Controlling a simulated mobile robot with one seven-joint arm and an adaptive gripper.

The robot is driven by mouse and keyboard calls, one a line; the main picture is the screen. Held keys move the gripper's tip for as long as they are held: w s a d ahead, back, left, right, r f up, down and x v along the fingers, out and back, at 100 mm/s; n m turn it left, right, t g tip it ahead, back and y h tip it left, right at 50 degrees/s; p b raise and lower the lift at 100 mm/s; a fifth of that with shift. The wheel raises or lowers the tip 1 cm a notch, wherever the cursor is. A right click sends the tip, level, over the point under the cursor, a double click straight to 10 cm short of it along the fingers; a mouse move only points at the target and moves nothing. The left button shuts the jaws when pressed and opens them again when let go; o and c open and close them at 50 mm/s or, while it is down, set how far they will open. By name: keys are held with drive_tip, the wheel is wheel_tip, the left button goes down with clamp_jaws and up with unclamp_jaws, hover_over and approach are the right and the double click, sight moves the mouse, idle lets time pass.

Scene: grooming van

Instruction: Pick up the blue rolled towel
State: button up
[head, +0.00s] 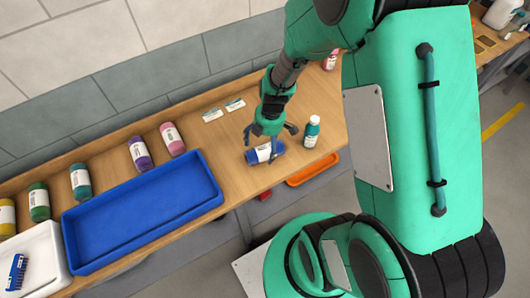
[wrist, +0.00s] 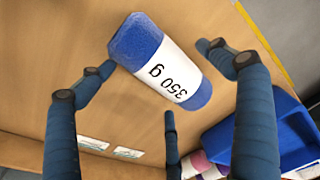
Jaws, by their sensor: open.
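The blue rolled towel (head: 265,152) lies on its side on the wooden counter, with a white label around its middle. In the wrist view the towel (wrist: 139,42) lies between my fingers, and its label reads "350 g". My gripper (head: 270,138) is above the towel in the head view, pointing down at it and partly covering it. In the wrist view my gripper (wrist: 157,73) has its fingers spread, with one finger on each side of the towel and another near its labelled end. I cannot tell whether any finger touches it.
Two small cards (head: 223,109) lie behind.

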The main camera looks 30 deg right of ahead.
drive_tip(key=shift+a+f, duration=0.1)
drive_tip(key=shift+f, duration=0.85)
drive_tip(key=c, duration=1.3)
